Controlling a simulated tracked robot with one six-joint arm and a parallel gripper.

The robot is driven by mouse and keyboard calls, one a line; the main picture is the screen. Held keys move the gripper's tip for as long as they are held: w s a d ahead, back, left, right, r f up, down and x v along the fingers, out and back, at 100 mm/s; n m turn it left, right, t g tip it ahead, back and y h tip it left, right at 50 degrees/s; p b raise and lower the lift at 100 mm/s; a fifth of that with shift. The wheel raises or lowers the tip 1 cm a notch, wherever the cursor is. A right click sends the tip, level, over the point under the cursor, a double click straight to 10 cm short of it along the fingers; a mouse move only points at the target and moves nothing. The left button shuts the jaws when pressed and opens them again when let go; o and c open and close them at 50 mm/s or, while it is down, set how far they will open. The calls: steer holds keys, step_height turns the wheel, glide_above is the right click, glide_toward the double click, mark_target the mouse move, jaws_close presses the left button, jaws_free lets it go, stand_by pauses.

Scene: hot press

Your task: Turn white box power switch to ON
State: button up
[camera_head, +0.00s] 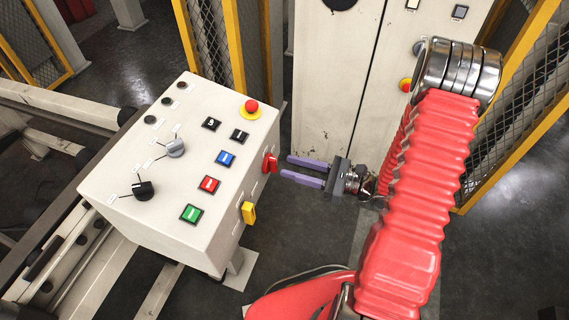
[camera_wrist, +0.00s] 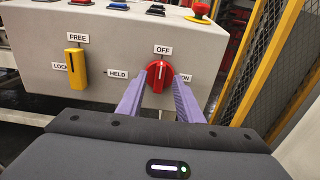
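The white box (camera_head: 150,215) is a control box with a sloped button panel. On its side face is a red rotary power switch (camera_head: 270,162), seen head-on in the wrist view (camera_wrist: 159,76). My gripper (camera_head: 284,167) has two purple fingers, open and empty, facing the switch. In the wrist view its fingertips (camera_wrist: 159,83) lie on either side of the switch. In the head view a small gap separates them from it.
A yellow switch (camera_wrist: 76,68), marked FREE and LOCK, sits left of the red one in the wrist view. A red emergency button (camera_head: 251,107) and several coloured buttons are on top. A tall white cabinet (camera_head: 325,90) and yellow-framed mesh fences (camera_head: 250,40) stand behind.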

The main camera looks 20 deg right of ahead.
mark_target(271, 164)
steer(key=shift+x, duration=1.85)
steer(key=shift+c, duration=0.2)
